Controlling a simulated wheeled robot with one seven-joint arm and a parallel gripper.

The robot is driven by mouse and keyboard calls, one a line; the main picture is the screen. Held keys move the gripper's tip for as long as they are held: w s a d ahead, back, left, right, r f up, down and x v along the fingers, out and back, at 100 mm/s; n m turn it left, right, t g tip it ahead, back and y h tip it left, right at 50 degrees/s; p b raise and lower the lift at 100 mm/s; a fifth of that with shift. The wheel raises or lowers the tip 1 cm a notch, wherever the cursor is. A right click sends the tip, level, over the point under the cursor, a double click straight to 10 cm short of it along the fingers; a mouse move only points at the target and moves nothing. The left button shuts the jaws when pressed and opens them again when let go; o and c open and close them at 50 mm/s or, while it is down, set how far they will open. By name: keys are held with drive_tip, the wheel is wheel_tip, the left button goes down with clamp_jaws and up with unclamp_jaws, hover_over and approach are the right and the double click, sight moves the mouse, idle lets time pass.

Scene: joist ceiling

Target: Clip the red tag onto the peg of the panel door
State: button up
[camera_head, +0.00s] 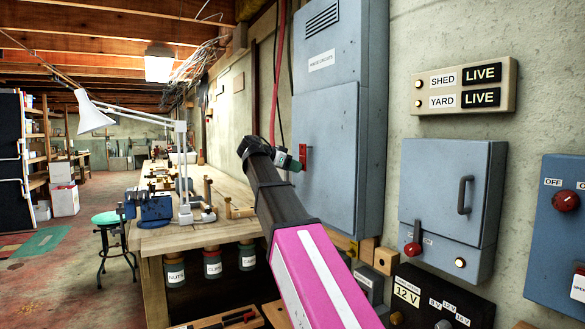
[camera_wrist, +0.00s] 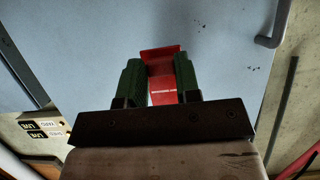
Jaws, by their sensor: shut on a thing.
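The red tag (camera_head: 303,157) is held at the tip of my gripper (camera_head: 291,161), in front of the large blue-grey panel door (camera_head: 335,150). In the wrist view the red tag (camera_wrist: 163,88) sits between the green fingers of my gripper (camera_wrist: 160,80), which are shut on it. The panel door (camera_wrist: 90,45) fills most of the background there, with a dark handle (camera_wrist: 272,38) at its upper right. I cannot make out the peg in either view. I cannot tell whether the tag touches the door.
A smaller grey box (camera_head: 445,200) with a handle and red lever is to the right, below the LIVE sign (camera_head: 465,88). A workbench (camera_head: 195,232) with a white lamp (camera_head: 95,113) and a green stool (camera_head: 105,218) are left. Floor is open at far left.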

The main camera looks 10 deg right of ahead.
drive_tip(key=shift+w+d, duration=0.25)
drive_tip(key=shift+d, duration=0.5)
drive_tip(key=shift+w+d, duration=0.25)
drive_tip(key=shift+d, duration=0.5)
idle(0.4)
drive_tip(key=o, duration=1.1)
